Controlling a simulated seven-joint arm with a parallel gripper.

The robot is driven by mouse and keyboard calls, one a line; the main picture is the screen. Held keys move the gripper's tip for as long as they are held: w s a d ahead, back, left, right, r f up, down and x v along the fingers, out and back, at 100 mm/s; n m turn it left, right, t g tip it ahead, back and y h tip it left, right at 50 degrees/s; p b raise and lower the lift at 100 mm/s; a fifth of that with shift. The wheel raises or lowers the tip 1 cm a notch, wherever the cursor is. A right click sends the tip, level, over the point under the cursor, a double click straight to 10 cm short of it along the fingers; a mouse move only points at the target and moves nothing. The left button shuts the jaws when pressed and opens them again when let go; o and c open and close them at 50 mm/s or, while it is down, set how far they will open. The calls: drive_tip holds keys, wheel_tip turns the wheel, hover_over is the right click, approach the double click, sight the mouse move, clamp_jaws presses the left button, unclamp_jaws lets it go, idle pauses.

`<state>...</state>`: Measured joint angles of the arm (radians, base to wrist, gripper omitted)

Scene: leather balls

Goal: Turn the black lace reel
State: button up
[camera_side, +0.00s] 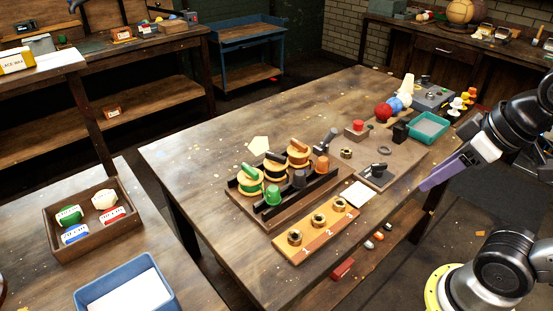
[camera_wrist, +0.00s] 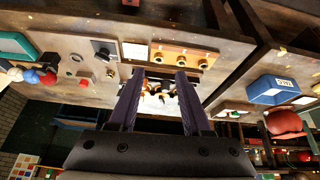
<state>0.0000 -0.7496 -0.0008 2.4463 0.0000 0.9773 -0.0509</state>
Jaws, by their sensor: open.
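Three lace reels with pale flanges sit in a dark wooden rack (camera_side: 262,220) on the table in the side view. The black lace reel (camera_side: 275,168) is in the middle, with the green reel (camera_side: 250,181) on its left and the brown reel (camera_side: 298,153) on its right. My gripper (camera_side: 428,186) is open and empty over the table's right edge, well apart from the reels. In the wrist view my gripper (camera_wrist: 158,76) shows two purple fingers spread apart. The rack area appears between them, partly hidden and too bright to tell the reels apart.
Green, grey and orange knobs (camera_side: 321,165) stand in front of the reels. A wooden strip (camera_side: 290,252) with three brass rings lies nearer. A teal tray (camera_side: 427,128), red ball (camera_side: 383,111) and small fittings lie to the right. The table's left part is clear.

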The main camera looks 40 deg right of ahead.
drive_tip(key=w+r+n, duration=0.1)
drive_tip(key=w+r, duration=0.7)
drive_tip(key=r, duration=0.3)
drive_tip(key=w+a+r+n+g, duration=0.1)
drive_tip(key=w+r+n+g, duration=0.15)
drive_tip(key=w, duration=0.95)
drive_tip(key=g, duration=0.3)
hover_over(276, 155)
wheel_tip(276, 155, down, 14)
wheel_tip(276, 155, down, 14)
drive_tip(key=shift+r, duration=0.1)
clamp_jaws()
